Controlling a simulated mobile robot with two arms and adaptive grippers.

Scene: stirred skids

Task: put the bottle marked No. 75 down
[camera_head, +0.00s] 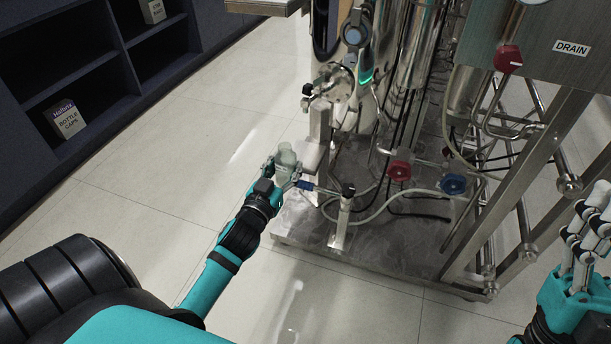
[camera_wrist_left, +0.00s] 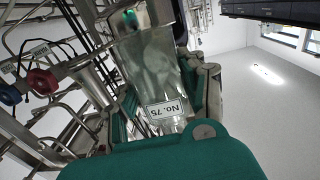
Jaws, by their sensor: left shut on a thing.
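The bottle marked No. 75 (camera_head: 286,157) is pale and translucent. In the left wrist view the bottle (camera_wrist_left: 152,72) is clear, and its white label reads No. 75 upside down. My left gripper (camera_head: 282,172) is shut on the bottle, with fingers on its sides. In the head view the bottle is beside the steel skid's left edge, close to a small metal ledge (camera_head: 311,156); I cannot tell whether they touch. My right gripper (camera_head: 586,232) is at the right edge, partly cut off, and holds nothing that I can see; its opening is unclear.
The steel skid (camera_head: 330,228) carries pipes, hoses, red valve handles (camera_head: 399,171) and a blue one (camera_head: 453,184). A DRAIN panel (camera_head: 560,50) stands at upper right. Dark shelves (camera_head: 95,60) at left hold a bottle caps box (camera_head: 66,118). The tiled floor (camera_head: 165,165) between is clear.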

